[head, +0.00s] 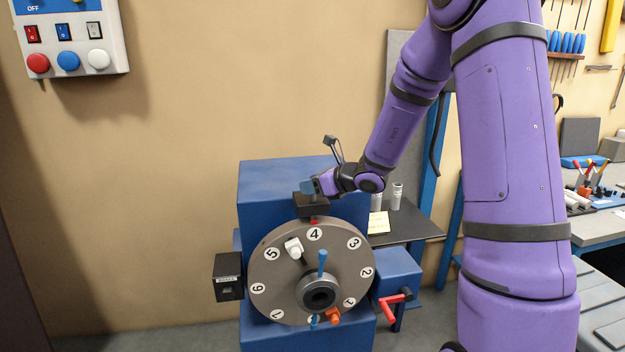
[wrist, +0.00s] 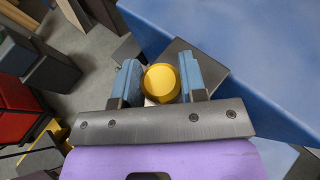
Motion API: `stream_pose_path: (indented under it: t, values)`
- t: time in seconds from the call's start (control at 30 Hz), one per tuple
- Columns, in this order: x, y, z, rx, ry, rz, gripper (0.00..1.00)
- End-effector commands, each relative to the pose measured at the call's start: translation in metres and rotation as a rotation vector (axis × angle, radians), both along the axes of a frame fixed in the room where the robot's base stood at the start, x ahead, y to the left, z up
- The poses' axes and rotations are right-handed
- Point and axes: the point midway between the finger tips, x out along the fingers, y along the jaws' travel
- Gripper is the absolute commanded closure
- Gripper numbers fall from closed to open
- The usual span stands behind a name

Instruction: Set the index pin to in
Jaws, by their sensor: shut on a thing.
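My gripper (head: 312,188) is at the black block (head: 311,206) on top of the blue machine, above the numbered dial. In the wrist view its two blue fingers (wrist: 160,84) are shut on a round yellow knob (wrist: 161,80), which looks like the head of the index pin. The knob is hidden by the fingers in the head view, and I cannot tell how deep the pin sits. The grey dial (head: 270,291) has 4 at the top, just under a small red mark (head: 314,221) below the block.
The dial carries a white knob (head: 293,248) and a blue lever (head: 322,262). A black box (head: 228,277) is at its left and a red crank (head: 394,301) at its right. A switch panel (head: 75,42) hangs on the wall. A dark shelf (head: 412,229) holds small cylinders.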

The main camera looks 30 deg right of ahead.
Motion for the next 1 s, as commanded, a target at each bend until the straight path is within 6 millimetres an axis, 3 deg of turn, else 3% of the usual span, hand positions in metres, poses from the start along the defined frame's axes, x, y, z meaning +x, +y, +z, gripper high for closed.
stream_pose_path:
  t: [0.17,0.2,0.3,0.67,1.0]
  values:
    - [-0.002,0.0,-0.004,-0.002,0.01,0.0,1.0]
    - [-0.002,0.0,-0.005,-0.003,0.011,0.0,0.57]
    - [-0.002,0.0,-0.004,-0.002,0.01,0.0,0.36]
    - [-0.005,-0.003,-0.001,-0.002,0.007,-0.001,0.36]
    - [-0.05,-0.028,0.021,-0.004,0.006,-0.003,0.36]
